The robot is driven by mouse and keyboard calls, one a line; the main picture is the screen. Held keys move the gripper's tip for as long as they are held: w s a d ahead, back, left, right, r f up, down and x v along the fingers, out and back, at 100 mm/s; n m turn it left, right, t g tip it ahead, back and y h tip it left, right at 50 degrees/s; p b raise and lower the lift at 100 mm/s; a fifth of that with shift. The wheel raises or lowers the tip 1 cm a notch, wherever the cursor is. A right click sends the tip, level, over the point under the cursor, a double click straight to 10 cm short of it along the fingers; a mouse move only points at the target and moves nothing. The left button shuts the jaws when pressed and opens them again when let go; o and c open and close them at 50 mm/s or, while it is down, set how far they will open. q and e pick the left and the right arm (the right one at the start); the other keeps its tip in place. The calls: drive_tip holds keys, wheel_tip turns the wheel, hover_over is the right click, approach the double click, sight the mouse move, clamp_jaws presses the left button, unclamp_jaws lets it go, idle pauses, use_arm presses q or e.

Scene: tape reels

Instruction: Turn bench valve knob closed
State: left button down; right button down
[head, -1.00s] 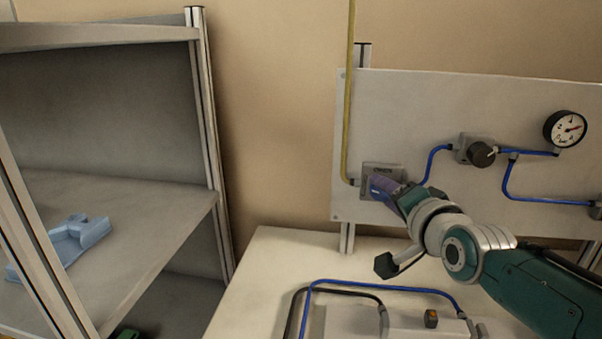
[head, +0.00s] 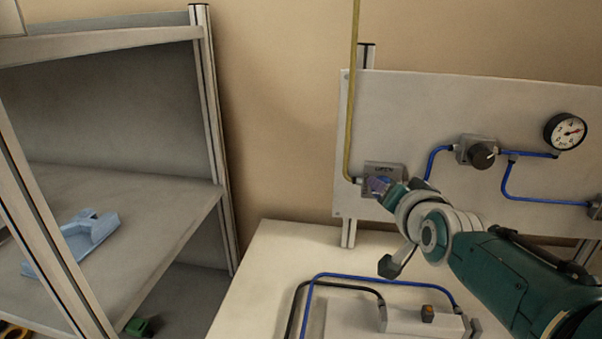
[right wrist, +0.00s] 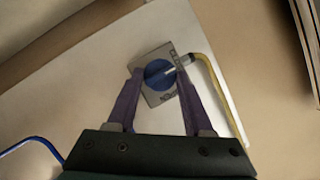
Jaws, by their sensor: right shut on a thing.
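In the head view the gripper hides most of the knob. My left gripper is not in view.
A yellow pipe (head: 351,100) rises from the valve. Another valve with a black knob (head: 482,155) and a gauge (head: 565,132) are farther right on the panel (head: 420,105). A bench with hoses (head: 330,277) lies below.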

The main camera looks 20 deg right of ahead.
drive_tip(key=shift+c, duration=1.4)
unclamp_jaws()
drive_tip(key=shift+s, duration=0.1)
drive_tip(key=p+v, duration=0.3)
drive_tip(key=v, duration=0.6)
drive_tip(key=shift+s, duration=0.35)
drive_tip(key=shift+a+r, duration=0.1)
